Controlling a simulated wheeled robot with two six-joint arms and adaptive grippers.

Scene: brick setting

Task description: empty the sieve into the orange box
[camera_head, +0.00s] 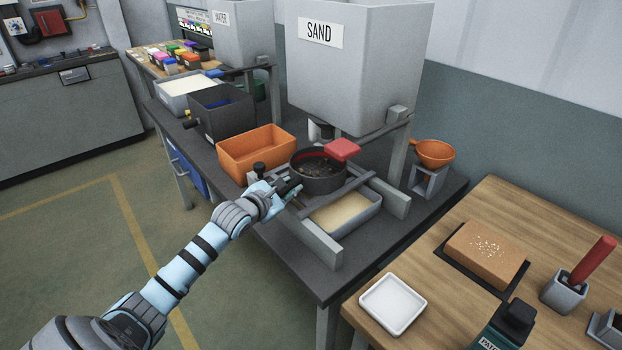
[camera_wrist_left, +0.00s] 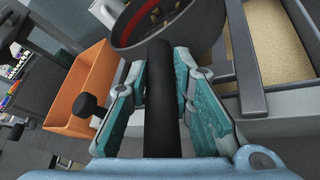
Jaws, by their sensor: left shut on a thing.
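The sieve (camera_head: 318,183) is a dark round pan with dark bits inside. It sits at the rails above a tray of sand, under the sand hopper; whether it touches the rails I cannot tell. My left gripper (camera_head: 284,189) is shut on its black handle, which runs between the fingers in the left wrist view (camera_wrist_left: 160,105). The sieve's side shows beyond them (camera_wrist_left: 197,35). The orange box (camera_head: 236,160) stands just left of the sieve and looks empty; it also shows in the wrist view (camera_wrist_left: 77,85). My right gripper is out of view.
The grey sand hopper (camera_head: 355,75) hangs over the sieve, with a red piece (camera_head: 342,149) at the sieve's back right. The sand tray (camera_head: 348,222) lies between the rails. A dark box (camera_head: 222,112) stands behind the orange box. An orange funnel (camera_head: 434,155) stands right.

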